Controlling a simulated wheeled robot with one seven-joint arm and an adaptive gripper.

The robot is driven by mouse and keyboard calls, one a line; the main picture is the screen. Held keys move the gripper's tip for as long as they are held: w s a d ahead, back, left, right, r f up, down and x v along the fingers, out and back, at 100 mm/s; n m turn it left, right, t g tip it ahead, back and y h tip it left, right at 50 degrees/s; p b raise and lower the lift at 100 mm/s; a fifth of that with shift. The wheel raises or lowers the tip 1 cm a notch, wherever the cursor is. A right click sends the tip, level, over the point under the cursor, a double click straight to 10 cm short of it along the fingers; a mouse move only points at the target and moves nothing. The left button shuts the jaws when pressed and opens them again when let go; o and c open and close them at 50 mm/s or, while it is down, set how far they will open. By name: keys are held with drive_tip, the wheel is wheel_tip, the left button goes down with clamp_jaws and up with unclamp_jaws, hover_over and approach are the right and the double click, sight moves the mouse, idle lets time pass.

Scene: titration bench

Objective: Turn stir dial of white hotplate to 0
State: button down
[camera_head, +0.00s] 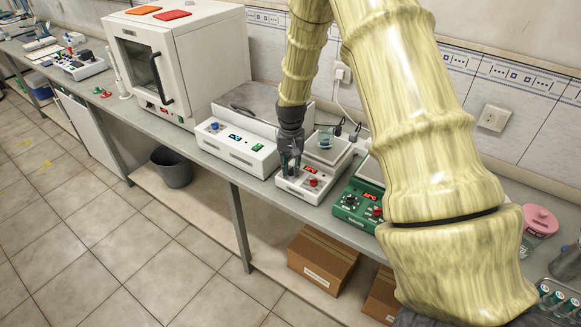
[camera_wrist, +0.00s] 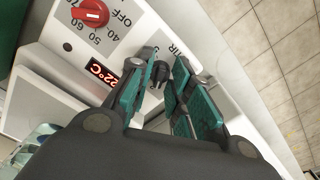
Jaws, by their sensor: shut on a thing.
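The white hotplate (camera_head: 322,196) stands on the bench with a beaker (camera_head: 325,138) on its top plate. My gripper (camera_head: 289,172) points down at the left part of its front panel. In the wrist view my gripper (camera_wrist: 163,80) has its teal-padded fingers shut around the black stir dial (camera_wrist: 160,71), next to the partly hidden "STIR" print. The fingers hide much of the dial and its scale, so I cannot read its setting. The red heat dial (camera_wrist: 90,12) and the lit "22°C" display (camera_wrist: 102,72) lie to the left in the wrist view.
A green hotplate (camera_head: 350,212) stands close on the right. A white instrument with a blue knob (camera_head: 236,150) stands close on the left, with a white oven (camera_head: 180,60) beyond it. A tiled wall runs behind. The bench's front edge is near the hotplate.

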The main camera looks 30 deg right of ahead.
drive_tip(key=n, duration=0.4)
drive_tip(key=shift+d+n, duration=0.1)
drive_tip(key=shift+n, duration=0.2)
drive_tip(key=n, duration=0.5)
drive_tip(key=shift+r, duration=0.1)
drive_tip(key=n, duration=0.5)
drive_tip(key=shift+d+p, duration=0.1)
drive_tip(key=shift+p, duration=0.25)
drive_tip(key=n, duration=0.4)
drive_tip(key=shift+p, duration=0.3)
drive_tip(key=shift+w+n, duration=0.1)
drive_tip(key=shift+n, duration=0.2)
drive_tip(key=c, duration=1.3)
unclamp_jaws()
